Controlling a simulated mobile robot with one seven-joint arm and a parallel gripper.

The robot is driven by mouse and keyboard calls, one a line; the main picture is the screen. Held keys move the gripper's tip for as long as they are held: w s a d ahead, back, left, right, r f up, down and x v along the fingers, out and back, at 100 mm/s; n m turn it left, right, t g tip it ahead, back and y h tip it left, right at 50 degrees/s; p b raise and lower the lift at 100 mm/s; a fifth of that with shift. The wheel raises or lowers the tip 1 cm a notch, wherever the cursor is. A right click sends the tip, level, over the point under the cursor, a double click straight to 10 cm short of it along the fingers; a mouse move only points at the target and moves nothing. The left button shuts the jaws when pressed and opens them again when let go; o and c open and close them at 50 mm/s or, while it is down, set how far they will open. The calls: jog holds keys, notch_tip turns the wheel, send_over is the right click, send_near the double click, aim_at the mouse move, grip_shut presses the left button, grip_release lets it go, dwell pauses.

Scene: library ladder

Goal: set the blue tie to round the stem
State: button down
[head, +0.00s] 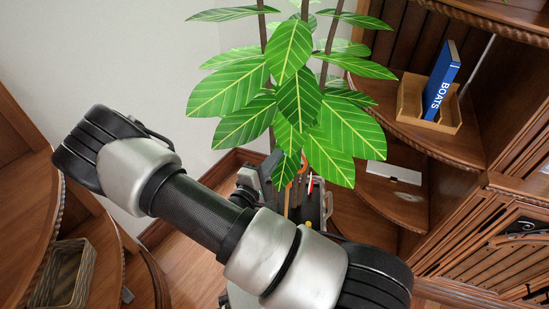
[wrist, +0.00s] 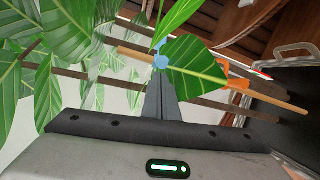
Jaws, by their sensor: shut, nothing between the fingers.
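The blue tie (wrist: 160,61) is a small light-blue piece just beyond my fingertips in the wrist view, partly covered by a leaf. I cannot tell whether it goes round a stem. My gripper (wrist: 162,85) is shut, with its fingers pointing at the tie. Brown stems (wrist: 80,73) and a tan stake (wrist: 270,97) run across the wrist view behind the fingers. In the head view the plant's stems (head: 331,40) rise among large green leaves (head: 290,48). Leaves hide the lower stems and the tie there. My gripper (head: 270,168) is partly hidden below the leaves.
An orange piece (wrist: 238,84) is on the stake and stem, right of my fingers. A leaf (wrist: 190,68) hangs close to the fingertips. Wooden shelves stand at the right, with a blue book (head: 441,80) in a wooden holder (head: 412,103). A wicker basket (head: 66,275) sits lower left.

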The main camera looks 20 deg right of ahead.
jog(key=s+d+v, duration=0.1)
jog(key=v, duration=0.8)
jog(key=shift+s+f, duration=0.25)
jog(key=shift+f, duration=0.1)
